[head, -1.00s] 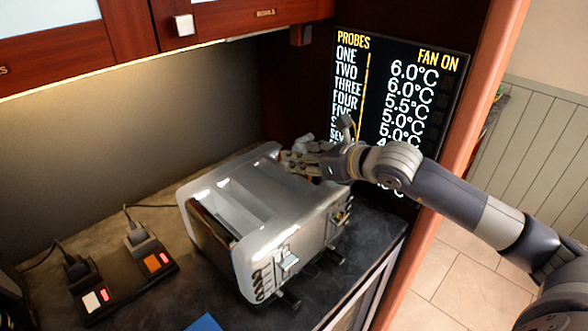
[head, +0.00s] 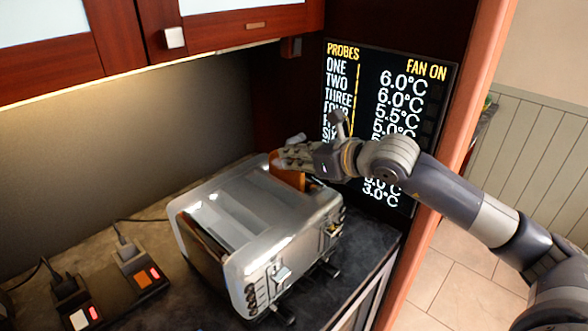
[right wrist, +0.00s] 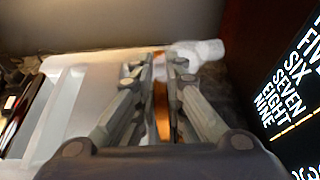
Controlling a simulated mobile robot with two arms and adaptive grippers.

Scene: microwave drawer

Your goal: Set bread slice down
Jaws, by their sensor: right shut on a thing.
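The bread slice (head: 290,177) is orange-brown and hangs upright below my right gripper (head: 290,157), at the back right of the toaster. In the right wrist view the slice shows edge-on as an orange strip (right wrist: 162,112) between the two fingers of my right gripper (right wrist: 160,75), which are shut on it. The fingers cover part of the slice. I cannot tell whether its lower edge touches anything. The silver toaster (head: 262,210) stands on the counter with long slots on top. It also shows in the right wrist view (right wrist: 60,110), left of the fingers. My left gripper is not in view.
Dark counter (head: 365,245) is bare right of the toaster. A dark display panel (head: 425,130) stands behind my right arm. Switched sockets (head: 140,268) with plugs and cables lie at the left. Red-brown cabinets (head: 230,30) hang above. A white object (right wrist: 200,50) lies beyond the fingers.

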